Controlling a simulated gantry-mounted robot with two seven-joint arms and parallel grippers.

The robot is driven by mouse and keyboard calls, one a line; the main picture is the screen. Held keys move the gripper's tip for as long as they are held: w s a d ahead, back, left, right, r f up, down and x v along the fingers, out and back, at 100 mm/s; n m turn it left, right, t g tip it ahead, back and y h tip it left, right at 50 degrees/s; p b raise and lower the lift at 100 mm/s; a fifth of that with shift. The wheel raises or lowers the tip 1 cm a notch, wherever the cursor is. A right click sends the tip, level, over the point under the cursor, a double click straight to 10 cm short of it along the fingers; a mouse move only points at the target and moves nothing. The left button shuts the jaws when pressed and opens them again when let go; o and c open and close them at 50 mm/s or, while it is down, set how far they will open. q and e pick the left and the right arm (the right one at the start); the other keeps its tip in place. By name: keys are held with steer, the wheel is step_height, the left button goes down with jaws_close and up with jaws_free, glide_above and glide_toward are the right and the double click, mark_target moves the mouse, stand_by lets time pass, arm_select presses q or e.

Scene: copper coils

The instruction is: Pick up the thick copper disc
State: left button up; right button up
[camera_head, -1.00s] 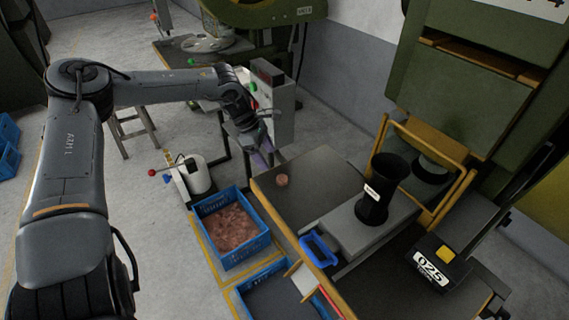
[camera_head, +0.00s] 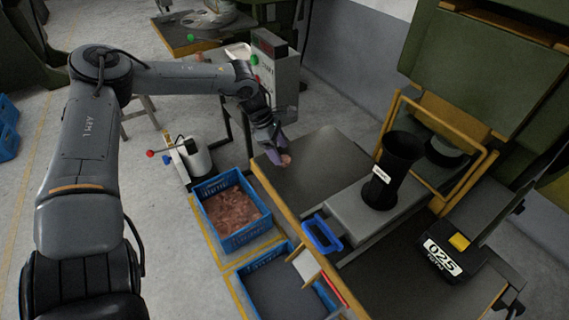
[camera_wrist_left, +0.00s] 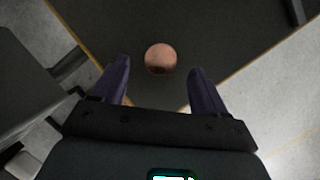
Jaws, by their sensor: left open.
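The thick copper disc (camera_head: 285,160) is on the dark table (camera_head: 325,165), close to its left corner. In the head view it is partly hidden by my left gripper (camera_head: 278,157), which is just above and beside it. In the left wrist view the copper disc (camera_wrist_left: 160,58) shows whole, a little beyond the fingertips and centred between them. My left gripper (camera_wrist_left: 160,72) is open and empty, with its two purple fingers apart. My right gripper is not in view.
A blue crate (camera_head: 203,191) with copper pieces stands on the floor, left of the table. A second blue crate (camera_head: 240,297) is below it. A black cylinder (camera_head: 393,170) and a small blue bin (camera_head: 322,233) are to the right. The table's middle is clear.

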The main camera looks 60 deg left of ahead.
arm_select(q)
steer(key=b+x, duration=0.1)
steer(key=x, duration=0.1)
steer(key=shift+d+f, duration=0.15)
steer(key=shift+f, duration=0.25)
steer(key=shift+w, duration=0.1)
steer(key=shift+r, duration=0.1)
steer(key=c, duration=1.3)
